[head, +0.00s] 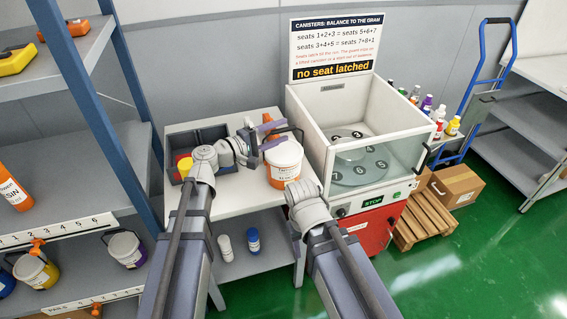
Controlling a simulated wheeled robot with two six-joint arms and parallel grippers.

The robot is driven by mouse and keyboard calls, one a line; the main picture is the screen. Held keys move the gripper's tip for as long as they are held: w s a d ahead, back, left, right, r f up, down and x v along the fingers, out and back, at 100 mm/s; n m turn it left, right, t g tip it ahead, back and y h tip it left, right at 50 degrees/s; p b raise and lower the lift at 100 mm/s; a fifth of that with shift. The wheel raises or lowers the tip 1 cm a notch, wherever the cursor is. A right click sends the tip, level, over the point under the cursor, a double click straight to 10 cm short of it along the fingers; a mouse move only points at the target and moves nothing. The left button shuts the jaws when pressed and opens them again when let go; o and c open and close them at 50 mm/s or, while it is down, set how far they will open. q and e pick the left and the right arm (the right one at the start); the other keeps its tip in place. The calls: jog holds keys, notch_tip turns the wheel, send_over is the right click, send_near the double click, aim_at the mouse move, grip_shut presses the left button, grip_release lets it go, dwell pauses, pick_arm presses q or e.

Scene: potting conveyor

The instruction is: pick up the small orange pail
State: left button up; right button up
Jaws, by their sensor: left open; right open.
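The small orange pail (282,177) stands on the light bench, with a white label on its front and a pale top. My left gripper (277,139) is open at the pail's upper rim, its dark jaws partly over the pail in this view. I cannot tell whether they touch it. My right gripper (298,188) is open, low in front of the pail's right side; its wrist hides most of its jaws.
A white canister machine (312,125) with a glass front stands right of the pail. A dark divided bin (185,140) is at the bench's left. A blue-post shelf (135,175) holds pails at left. A blue hand truck (482,75) stands at right.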

pick_arm(q)
jog(key=shift+x, duration=0.95)
grip_shut()
dwell(0.6)
